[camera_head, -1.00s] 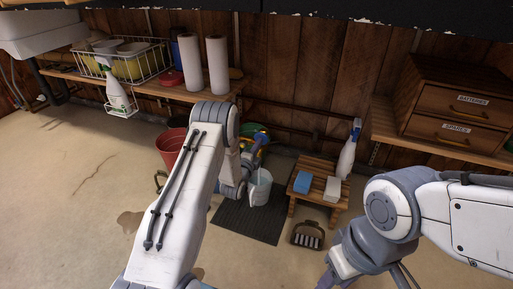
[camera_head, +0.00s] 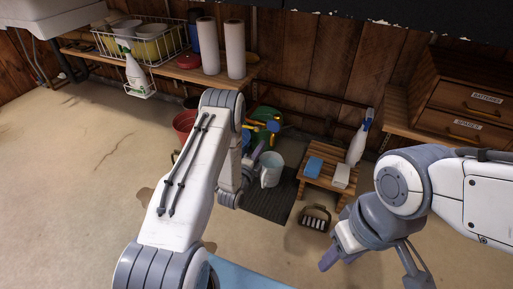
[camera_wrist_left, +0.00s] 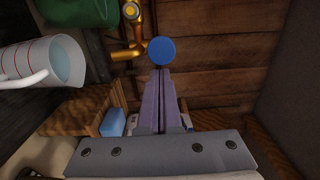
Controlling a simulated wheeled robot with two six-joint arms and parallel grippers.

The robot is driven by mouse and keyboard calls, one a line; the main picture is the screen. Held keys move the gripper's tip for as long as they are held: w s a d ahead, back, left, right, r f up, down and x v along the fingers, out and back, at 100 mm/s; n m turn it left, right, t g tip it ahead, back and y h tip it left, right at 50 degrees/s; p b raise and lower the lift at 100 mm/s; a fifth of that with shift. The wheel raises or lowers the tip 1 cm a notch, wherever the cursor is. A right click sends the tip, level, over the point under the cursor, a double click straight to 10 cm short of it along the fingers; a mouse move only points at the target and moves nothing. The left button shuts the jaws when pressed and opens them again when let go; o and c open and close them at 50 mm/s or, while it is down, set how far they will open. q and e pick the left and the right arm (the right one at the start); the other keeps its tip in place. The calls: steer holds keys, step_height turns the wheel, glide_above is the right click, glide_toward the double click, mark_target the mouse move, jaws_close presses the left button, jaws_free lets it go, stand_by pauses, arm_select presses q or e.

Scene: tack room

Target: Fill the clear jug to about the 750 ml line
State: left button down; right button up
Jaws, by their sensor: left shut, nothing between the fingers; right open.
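The clear jug (camera_head: 271,170) stands upright on the dark mat. In the left wrist view the jug (camera_wrist_left: 35,62) appears sideways, with red markings and pale blue water inside; I cannot read its level against the lines. A brass tap (camera_wrist_left: 133,30) with a round blue knob (camera_wrist_left: 161,51) is by the wall; blue and brass parts also show behind the jug in the head view. My left gripper (camera_wrist_left: 160,78) is shut and empty, its tips at or just short of the blue knob; contact is unclear. My right gripper (camera_head: 330,260) is open, low in front of the stool.
A slatted wooden stool (camera_head: 322,182) right of the jug holds a blue sponge (camera_head: 313,167), a white block (camera_head: 341,176) and a spray bottle (camera_head: 359,140). A brush (camera_head: 315,219) lies in front. A red bucket (camera_head: 184,124) stands left. The dark mat (camera_head: 268,206) has bare room in front.

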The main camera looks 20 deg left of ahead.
arm_select(q)
steer(key=shift+s+p, duration=0.4)
steer(key=shift+s, duration=1.15)
steer(key=shift+a, duration=0.1)
steer(key=w+d+r+n+g+h+p, duration=0.2)
steer(key=w+d+r+g+p, duration=0.15)
steer(key=d+r, duration=0.45)
steer(key=s+d+r+n+g+p, duration=0.25)
steer(key=s+d+r+g, duration=0.35)
steer(key=s+d+r, duration=0.35)
steer(key=s+d+r+n+g+y+p, duration=0.1)
steer(key=s+r+n+g, duration=0.3)
steer(key=s, duration=0.6)
steer(key=s+r+g+p, duration=0.2)
steer(key=s+r, duration=0.3)
steer(key=s, duration=0.4)
steer(key=s+d+r+n+g+y+p, duration=0.1)
steer(key=s+r+n+g, duration=0.3)
steer(key=s, duration=0.6)
step_height(320, 180, up, 38)
steer(key=m+t+p, duration=0.1)
steer(key=p, duration=3.7)
steer(key=shift+a, duration=0.15)
